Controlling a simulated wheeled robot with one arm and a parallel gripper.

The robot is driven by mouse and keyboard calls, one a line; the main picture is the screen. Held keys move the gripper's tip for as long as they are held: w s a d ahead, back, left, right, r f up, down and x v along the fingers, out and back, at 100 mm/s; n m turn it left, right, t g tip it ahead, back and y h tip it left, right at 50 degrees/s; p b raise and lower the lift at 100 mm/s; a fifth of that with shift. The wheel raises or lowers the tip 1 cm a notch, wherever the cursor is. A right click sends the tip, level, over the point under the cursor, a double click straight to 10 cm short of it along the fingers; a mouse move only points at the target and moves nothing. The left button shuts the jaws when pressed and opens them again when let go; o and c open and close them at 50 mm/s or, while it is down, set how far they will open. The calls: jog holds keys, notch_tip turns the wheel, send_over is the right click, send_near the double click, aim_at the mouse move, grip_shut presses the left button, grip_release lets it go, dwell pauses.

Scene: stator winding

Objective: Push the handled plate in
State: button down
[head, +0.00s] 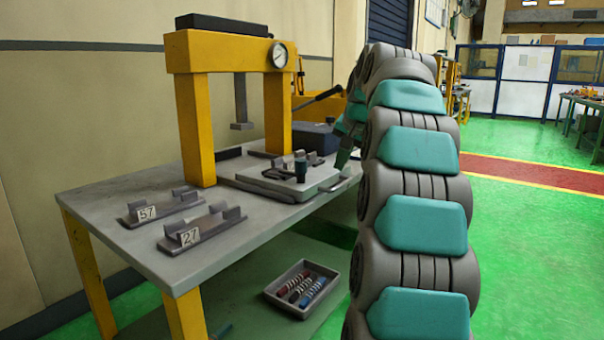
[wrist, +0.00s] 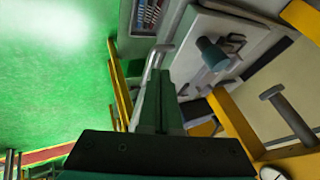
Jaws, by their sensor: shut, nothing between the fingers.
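The handled plate (head: 318,181) is a pale grey slab on the press table, partly under the yellow press and sticking out toward the table's right edge. Its bar handle (head: 345,184) is on the right side. A dark upright cylinder (head: 301,166) stands on the plate. My gripper (head: 340,166) is shut and empty, pointing down just above the handle side. In the wrist view the closed fingers (wrist: 162,76) lie beside the handle (wrist: 146,88), with the plate (wrist: 187,52) to their right. I cannot tell whether they touch it.
The yellow press (head: 194,120) with a gauge (head: 279,56) spans the table (head: 225,238). Two fixtures marked 57 (head: 160,205) and 27 (head: 202,230) sit at the front. A dark box (head: 312,139) is behind. A tray of coloured parts (head: 272,290) is below. Green floor to the right is clear.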

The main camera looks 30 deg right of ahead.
aim_at(332, 176)
jog(key=w+d+f, duration=0.1)
jog(key=w+f, duration=0.1)
jog(key=w+d+f, duration=0.1)
jog(key=w+f, duration=0.1)
jog(key=w+d+f, duration=0.1)
jog(key=w+f, duration=0.1)
jog(key=w, duration=0.1)
jog(key=shift+w+f+p, duration=0.1)
jog(key=shift+f+p, duration=0.25)
jog(key=shift+f, duration=0.05)
dwell(0.3)
